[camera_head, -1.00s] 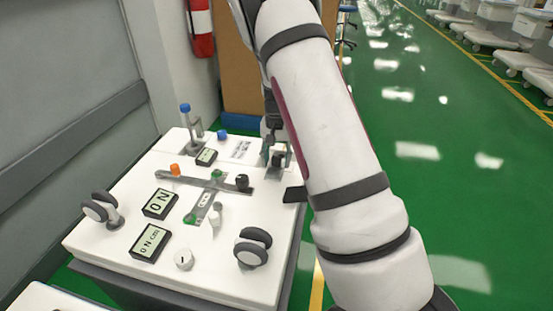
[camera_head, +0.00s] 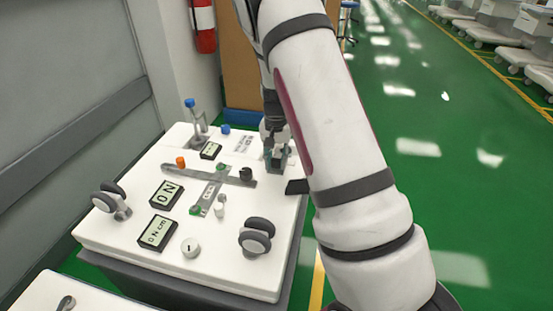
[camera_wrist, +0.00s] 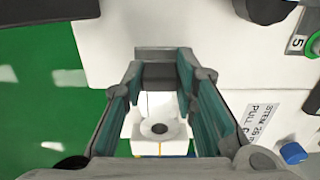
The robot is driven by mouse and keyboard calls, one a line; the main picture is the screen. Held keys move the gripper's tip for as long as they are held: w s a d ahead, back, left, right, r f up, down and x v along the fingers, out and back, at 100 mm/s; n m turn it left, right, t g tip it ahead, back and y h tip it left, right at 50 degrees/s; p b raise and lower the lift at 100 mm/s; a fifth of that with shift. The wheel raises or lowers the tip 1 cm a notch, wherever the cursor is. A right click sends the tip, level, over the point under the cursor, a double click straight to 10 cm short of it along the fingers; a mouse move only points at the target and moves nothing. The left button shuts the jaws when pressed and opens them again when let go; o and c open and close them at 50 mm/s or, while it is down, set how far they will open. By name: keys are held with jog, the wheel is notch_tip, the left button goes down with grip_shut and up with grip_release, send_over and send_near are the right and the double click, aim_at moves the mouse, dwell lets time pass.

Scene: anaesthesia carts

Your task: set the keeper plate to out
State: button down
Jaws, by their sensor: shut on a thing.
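My gripper (camera_head: 277,160) is low over the back right edge of the white cart top (camera_head: 130,220). In the wrist view its two teal-lined fingers (camera_wrist: 160,66) point down and are closed on a dark grey piece (camera_wrist: 160,72), which looks like the keeper plate. Below it, between the fingers, is a white block (camera_wrist: 150,112) with a dark round centre. The fingers hide part of the grey piece, and I cannot tell its set position. In the head view my arm and gripper cover most of this fixture.
A printed label (camera_wrist: 262,122) and a blue cap (camera_wrist: 292,153) are near the gripper. A grey cross-shaped rail (camera_head: 210,178) with coloured knobs, display boxes (camera_head: 167,193) and grey wheels (camera_head: 257,236) stand on the cart top. Green floor (camera_head: 430,210) lies open to the right.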

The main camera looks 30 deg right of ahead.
jog(key=c, duration=1.3)
grip_release()
jog(key=shift+s+a, duration=0.15)
jog(key=shift+s, duration=0.05)
notch_tip(320, 180, up, 12)
